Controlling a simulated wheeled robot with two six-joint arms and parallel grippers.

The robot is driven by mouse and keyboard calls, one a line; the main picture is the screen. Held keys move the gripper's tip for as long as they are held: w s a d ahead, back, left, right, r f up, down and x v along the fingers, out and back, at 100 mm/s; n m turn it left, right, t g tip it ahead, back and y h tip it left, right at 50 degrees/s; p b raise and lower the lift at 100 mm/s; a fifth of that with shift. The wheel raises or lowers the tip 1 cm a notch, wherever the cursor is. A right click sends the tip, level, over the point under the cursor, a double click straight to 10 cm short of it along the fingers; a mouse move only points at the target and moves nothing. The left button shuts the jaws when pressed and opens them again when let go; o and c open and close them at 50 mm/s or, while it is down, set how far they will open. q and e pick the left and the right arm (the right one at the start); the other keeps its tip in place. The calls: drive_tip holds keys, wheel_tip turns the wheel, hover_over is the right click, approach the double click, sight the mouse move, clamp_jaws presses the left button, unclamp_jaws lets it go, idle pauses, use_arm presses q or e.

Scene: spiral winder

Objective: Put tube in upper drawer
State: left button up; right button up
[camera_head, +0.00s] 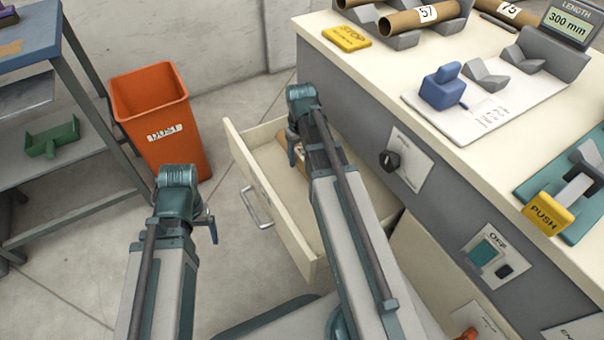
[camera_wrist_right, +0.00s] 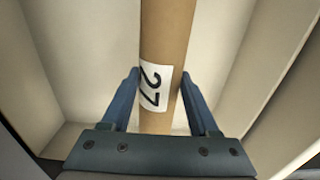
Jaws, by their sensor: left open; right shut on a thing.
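A brown cardboard tube (camera_wrist_right: 168,35) with a white "27" label is between the fingers of my right gripper (camera_wrist_right: 162,88), which is shut on it. In the head view the right gripper (camera_head: 293,148) is over the open upper drawer (camera_head: 247,180), and my arm hides most of the tube. The pale drawer floor and walls surround the tube in the wrist view; I cannot tell whether it touches the floor. My left gripper (camera_head: 211,226) is open and empty, outside the drawer to its left.
An orange dust bin (camera_head: 160,120) stands behind and left of the drawer. A grey shelf rack (camera_head: 75,185) is at far left. The cream worktop (camera_head: 420,70) on the right carries other tubes (camera_head: 425,18), a blue block (camera_head: 442,90) and a yellow push button (camera_head: 545,213).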

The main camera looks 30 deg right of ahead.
sight(301, 153)
drive_tip(key=shift+f+b, duration=1.9)
drive_tip(key=shift+f, duration=0.45)
drive_tip(key=shift+f, duration=0.15)
drive_tip(key=o, duration=1.4)
wheel_tip(301, 153, up, 12)
drive_tip(key=p, duration=1.2)
drive_tip(key=shift+r, duration=0.2)
drive_tip(key=shift+f, duration=0.2)
